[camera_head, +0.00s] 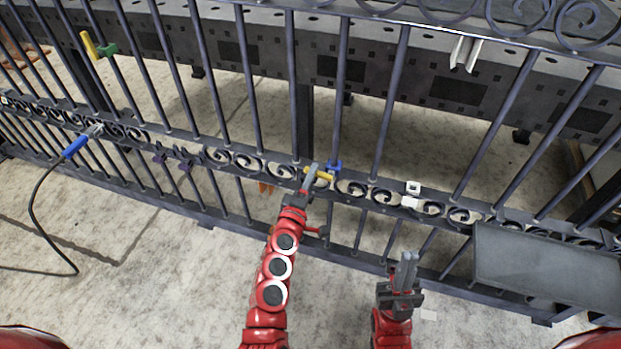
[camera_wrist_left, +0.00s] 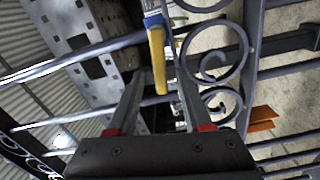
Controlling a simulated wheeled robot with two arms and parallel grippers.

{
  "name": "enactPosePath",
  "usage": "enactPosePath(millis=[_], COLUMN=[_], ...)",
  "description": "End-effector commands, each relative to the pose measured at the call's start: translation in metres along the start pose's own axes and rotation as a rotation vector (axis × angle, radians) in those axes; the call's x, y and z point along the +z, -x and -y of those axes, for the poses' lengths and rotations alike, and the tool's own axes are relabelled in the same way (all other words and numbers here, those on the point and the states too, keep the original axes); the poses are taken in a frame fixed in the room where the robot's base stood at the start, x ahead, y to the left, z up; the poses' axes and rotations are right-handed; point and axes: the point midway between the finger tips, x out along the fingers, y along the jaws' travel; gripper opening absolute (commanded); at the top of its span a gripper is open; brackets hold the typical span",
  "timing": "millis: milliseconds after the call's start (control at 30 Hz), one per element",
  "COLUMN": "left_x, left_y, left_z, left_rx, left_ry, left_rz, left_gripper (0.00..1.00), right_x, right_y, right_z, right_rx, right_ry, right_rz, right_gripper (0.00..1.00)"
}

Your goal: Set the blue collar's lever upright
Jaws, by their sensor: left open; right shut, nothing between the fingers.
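The blue collar (camera_head: 334,166) sits on a vertical bar of the gate, just above the scroll rail. Its yellow lever (camera_head: 321,175) points sideways to the left, not upright. My left gripper (camera_head: 312,178) is at the lever, its fingers partly covering it. In the left wrist view the blue collar (camera_wrist_left: 153,20) is at the top, and the yellow lever (camera_wrist_left: 158,62) reaches down between the two open fingers (camera_wrist_left: 158,100). I cannot tell whether a finger touches it. My right gripper (camera_head: 406,272) is shut and empty, in front of the gate at the lower right.
A green collar (camera_head: 107,49) with a yellow lever (camera_head: 89,44) is at upper left. A blue-handled tool (camera_head: 75,147) with a black cable is at the rail on the left. A white fitting (camera_head: 411,202) is on the rail. A grey tray (camera_head: 545,268) stands at right.

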Motion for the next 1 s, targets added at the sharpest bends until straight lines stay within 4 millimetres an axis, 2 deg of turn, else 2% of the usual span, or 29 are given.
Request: enactPosePath(millis=[200, 400, 500, 1000], left_x=[0.0002, 0.0004, 0.0005, 0.0007], left_y=[0.0001, 0.0002, 0.0003, 0.0004], left_z=[0.0005, 0.0007, 0.0007, 0.0011], left_rx=[-0.001, -0.001, -0.001, -0.002], left_ry=[0.000, 0.000, 0.000, 0.000], left_rz=[0.000, 0.001, 0.001, 0.001], left_gripper=[0.50, 0.14, 0.00, 0.00], right_x=[0.0000, 0.0000, 0.0000, 0.0000], right_y=[-0.0001, -0.0001, 0.0000, -0.0001], right_z=[0.0000, 0.0000, 0.0000, 0.0000], right_rx=[0.000, 0.000, 0.000, 0.000], right_ry=[0.000, 0.000, 0.000, 0.000], right_rz=[0.000, 0.000, 0.000, 0.000], right_gripper=[0.00, 0.00, 0.00, 0.00])
